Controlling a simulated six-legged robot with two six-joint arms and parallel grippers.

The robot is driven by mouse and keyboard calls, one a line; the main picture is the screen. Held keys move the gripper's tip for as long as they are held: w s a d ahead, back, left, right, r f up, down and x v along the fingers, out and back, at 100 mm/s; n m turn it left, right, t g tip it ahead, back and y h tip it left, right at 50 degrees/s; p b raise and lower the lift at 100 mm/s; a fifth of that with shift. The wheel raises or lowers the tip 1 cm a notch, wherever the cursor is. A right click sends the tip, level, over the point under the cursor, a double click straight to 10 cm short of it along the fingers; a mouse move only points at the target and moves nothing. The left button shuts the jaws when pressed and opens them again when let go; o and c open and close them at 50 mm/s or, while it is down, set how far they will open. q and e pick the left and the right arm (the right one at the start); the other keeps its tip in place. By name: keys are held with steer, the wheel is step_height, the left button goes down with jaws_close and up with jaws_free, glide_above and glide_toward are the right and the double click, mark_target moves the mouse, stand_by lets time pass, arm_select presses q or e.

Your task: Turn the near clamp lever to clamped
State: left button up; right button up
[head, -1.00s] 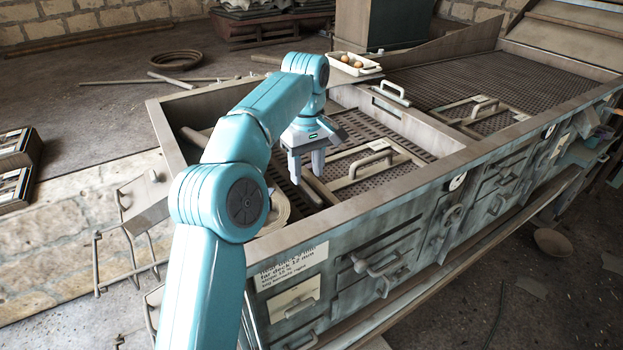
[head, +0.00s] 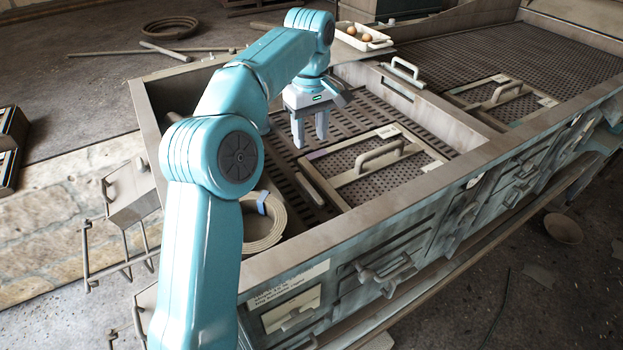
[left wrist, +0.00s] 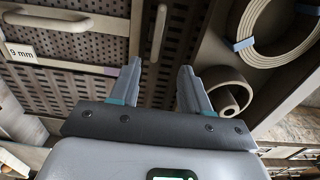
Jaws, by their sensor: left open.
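A short tan bar (head: 310,188), which looks like the near clamp lever, lies beside the left edge of a framed screen panel (head: 352,208) in the box. The bar also shows in the left wrist view (left wrist: 157,34), ahead of the fingertips and running away from them. I cannot tell its clamp position. My left gripper (head: 310,142) is open and empty, fingers pointing down, above the slotted deck and apart from the bar. Its fingers also show in the left wrist view (left wrist: 160,68). My right gripper is not in view.
A coiled belt (head: 262,238) with a blue band lies in the box's near left corner. The panel has a raised handle (head: 380,155). The box's near wall (head: 350,227) is a raised edge. A white tray (head: 372,42) with round brown items stands at the back.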

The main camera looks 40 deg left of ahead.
arm_select(q)
step_height(320, 180, down, 2)
steer(key=w, duration=0.1)
steer(key=b, duration=0.1)
glide_above(312, 191)
step_height(312, 191, down, 5)
step_height(312, 191, down, 7)
steer(key=shift+f, duration=0.2)
steer(key=shift+s+d+f, duration=0.1)
steer(key=shift+s+f, duration=0.05)
steer(key=shift+f, duration=0.2)
steer(key=shift+s+f, duration=0.1)
steer(key=shift+f, duration=0.25)
steer(key=shift+w+a+f, duration=0.3)
steer(key=shift+w+f, duration=0.1)
steer(key=shift+f, duration=0.15)
steer(key=shift+s+d+r, duration=0.1)
steer(key=shift+d+r, duration=0.1)
steer(key=shift+s, duration=0.2)
steer(key=c, duration=0.4)
steer(key=shift+w, duration=0.15)
jaws_close()
